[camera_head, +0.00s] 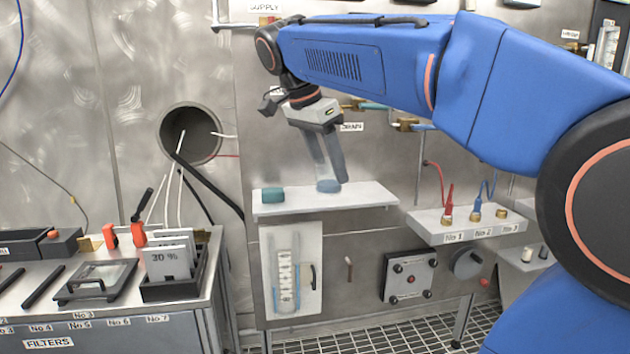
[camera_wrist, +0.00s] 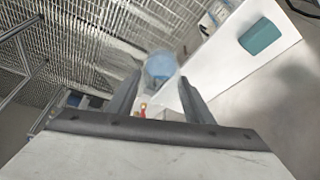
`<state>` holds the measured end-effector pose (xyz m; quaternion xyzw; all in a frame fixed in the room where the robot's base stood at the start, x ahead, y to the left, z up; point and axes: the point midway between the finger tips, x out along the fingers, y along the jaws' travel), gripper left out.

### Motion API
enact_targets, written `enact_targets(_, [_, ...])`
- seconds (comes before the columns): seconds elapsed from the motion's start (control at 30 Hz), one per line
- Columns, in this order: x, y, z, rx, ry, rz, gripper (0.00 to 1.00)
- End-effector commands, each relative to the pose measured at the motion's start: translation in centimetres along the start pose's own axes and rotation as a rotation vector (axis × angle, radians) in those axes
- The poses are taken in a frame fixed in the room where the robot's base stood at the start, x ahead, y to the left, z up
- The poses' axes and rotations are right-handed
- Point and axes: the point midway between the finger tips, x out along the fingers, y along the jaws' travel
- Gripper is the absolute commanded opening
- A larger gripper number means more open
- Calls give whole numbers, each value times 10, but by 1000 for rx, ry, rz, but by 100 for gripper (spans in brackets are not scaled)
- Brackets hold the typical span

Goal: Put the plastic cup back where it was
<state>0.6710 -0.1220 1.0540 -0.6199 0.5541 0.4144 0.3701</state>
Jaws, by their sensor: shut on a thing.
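The plastic cup (camera_head: 328,185) is translucent with a blue tint and is between the fingertips of my gripper (camera_head: 328,170). It is at the white wall shelf (camera_head: 365,195), right of the shelf's middle. In the head view I cannot tell whether its base touches the shelf. In the wrist view the cup (camera_wrist: 160,68) sits between the two dark fingers of my gripper (camera_wrist: 160,88), which are shut on it. There it appears by the edge of the shelf (camera_wrist: 240,70).
A teal block (camera_head: 272,195) lies on the shelf's left end; it also shows in the wrist view (camera_wrist: 260,37). A second shelf (camera_head: 455,228) with numbered posts and red and blue clips is to the right. A bench with filters (camera_head: 170,262) stands at left.

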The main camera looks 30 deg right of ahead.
Motion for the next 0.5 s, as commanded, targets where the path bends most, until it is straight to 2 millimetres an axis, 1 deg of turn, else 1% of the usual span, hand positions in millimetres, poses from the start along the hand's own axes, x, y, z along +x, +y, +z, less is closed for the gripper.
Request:
enact_targets(0.03, [2, -11, -4, 1, 0, 2, 22])
enact_targets(0.2, [8, -46, -17, 1, 0, 1, 22])
enact_targets(0.4, [14, -83, -32, 1, 0, 1, 22])
enact_targets(0.5, [16, -98, -38, 0, 0, 0, 22])
